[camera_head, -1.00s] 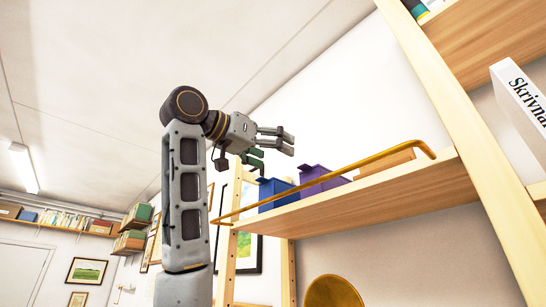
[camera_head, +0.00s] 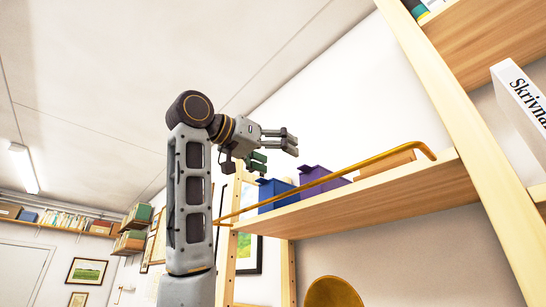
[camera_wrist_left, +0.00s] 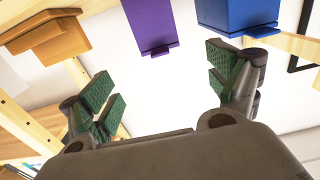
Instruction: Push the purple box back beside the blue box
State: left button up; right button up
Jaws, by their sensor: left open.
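The purple box (camera_head: 314,180) stands on the wooden shelf (camera_head: 365,203), to the right of the blue box (camera_head: 272,193). In the left wrist view, the purple box (camera_wrist_left: 149,25) shows near the top middle and reaches lower in the picture than the blue box (camera_wrist_left: 238,14) on its right, with a gap between them. My left gripper (camera_head: 277,151) is open and empty, above the boxes in the head view. In the wrist view its spread green-padded fingers (camera_wrist_left: 163,84) are apart from both boxes. My right gripper is out of view.
A brass rail (camera_head: 350,167) runs along the shelf's front edge. An orange-brown box (camera_head: 388,164) stands right of the purple box. A wooden upright (camera_head: 465,140) rises at the right, near a white book (camera_head: 522,95). The space above the boxes looks clear.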

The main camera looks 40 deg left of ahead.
aim_at(308, 170)
pick_arm(q)
jog(key=shift+w+d+p, duration=0.15)
jog(key=shift+w+p, duration=0.45)
jog(key=shift+w, duration=1.5)
jog(key=shift+w+d+p, duration=0.15)
jog(key=shift+w+p, duration=0.4)
jog(key=shift+w, duration=1.55)
jog(key=shift+w+d+p, duration=0.15)
jog(key=shift+w+p, duration=0.45)
jog(key=shift+w, duration=1.5)
jog(key=c, duration=1.6)
jog(key=o, duration=1.6)
jog(key=shift+s, duration=0.15)
jog(key=s, duration=1.1)
jog(key=shift+s+a, duration=0.35)
jog(key=shift+a, duration=0.1)
